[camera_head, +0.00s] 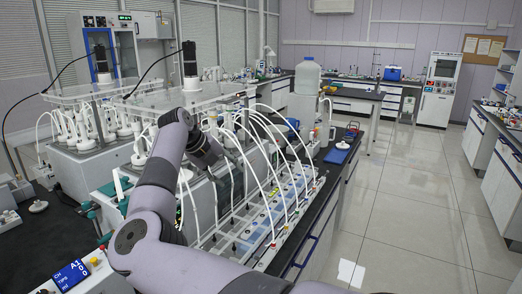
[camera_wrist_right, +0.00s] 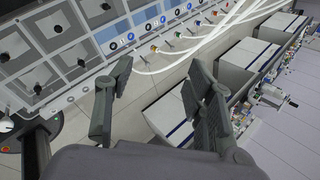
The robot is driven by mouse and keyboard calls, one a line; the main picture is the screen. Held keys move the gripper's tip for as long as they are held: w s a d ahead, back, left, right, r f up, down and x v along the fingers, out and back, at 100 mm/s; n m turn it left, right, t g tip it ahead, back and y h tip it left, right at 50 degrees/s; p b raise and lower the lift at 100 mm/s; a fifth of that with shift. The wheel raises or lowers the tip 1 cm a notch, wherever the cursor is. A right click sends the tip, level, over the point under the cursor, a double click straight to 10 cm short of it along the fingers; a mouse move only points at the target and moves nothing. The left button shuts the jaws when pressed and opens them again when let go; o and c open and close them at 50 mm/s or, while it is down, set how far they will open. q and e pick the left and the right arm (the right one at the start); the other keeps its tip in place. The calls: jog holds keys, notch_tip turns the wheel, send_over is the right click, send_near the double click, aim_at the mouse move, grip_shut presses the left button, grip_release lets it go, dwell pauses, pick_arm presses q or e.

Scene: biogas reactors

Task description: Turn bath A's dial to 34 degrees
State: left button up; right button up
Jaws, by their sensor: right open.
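Two grey bath units with clear lids and white-capped reactor bottles stand on the left bench, one at the left (camera_head: 88,172) and one further right (camera_head: 215,188). I cannot read which is bath A. No dial or temperature reading can be made out on either, and my arm hides part of the right unit's front. My right gripper (camera_head: 207,152) is over the right unit in the head view, small and dark. In the right wrist view its two fingers (camera_wrist_right: 160,72) are spread apart with nothing between them. My left gripper is not in view.
White tubes (camera_head: 272,128) arch from the right unit to a long rack (camera_head: 262,240) along the bench edge. Black stirrer motors (camera_head: 190,60) rise above the units. A display box (camera_head: 72,274) sits at the lower left. The tiled floor (camera_head: 410,215) at right is clear.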

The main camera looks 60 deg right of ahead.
jog(key=s+d+r+g+h, duration=0.1)
jog(key=s+d+r+h, duration=0.4)
jog(key=d+h, duration=0.3)
jog(key=shift+s+d+r, duration=0.4)
jog(key=shift+g, duration=0.3)
